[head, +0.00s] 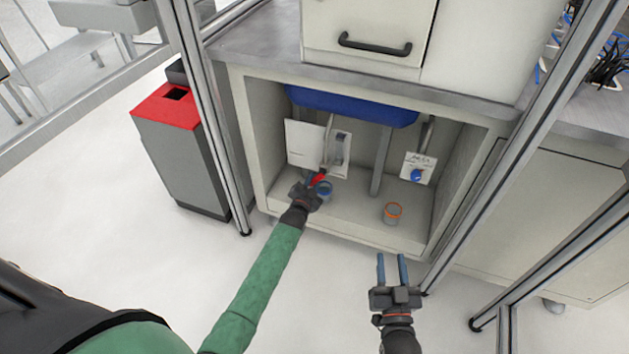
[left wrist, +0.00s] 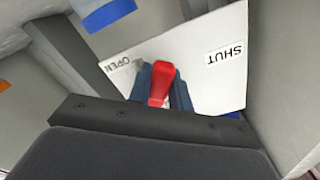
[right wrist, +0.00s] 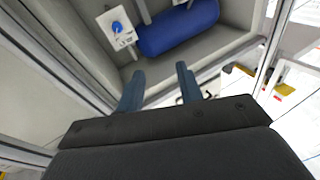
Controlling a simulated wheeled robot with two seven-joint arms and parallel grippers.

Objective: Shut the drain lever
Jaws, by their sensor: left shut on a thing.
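The red drain lever (head: 318,179) is inside the low cabinet, in front of a white panel (head: 304,144). In the left wrist view the red lever (left wrist: 161,84) sits between the blue fingers of my left gripper (left wrist: 160,88), which is shut on it. The white panel (left wrist: 200,60) behind it reads OPEN on the left and SHUT on the right, both upside down; the lever is between them, nearer OPEN. In the head view my left gripper (head: 312,186) reaches into the cabinet. My right gripper (head: 392,262) is open and empty in front of the cabinet.
A blue tank (head: 350,105) hangs under the cabinet top. A blue knob (head: 417,175) is on a small right-hand panel. Metal posts flank the cabinet; a red-topped bin (head: 178,120) stands left.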

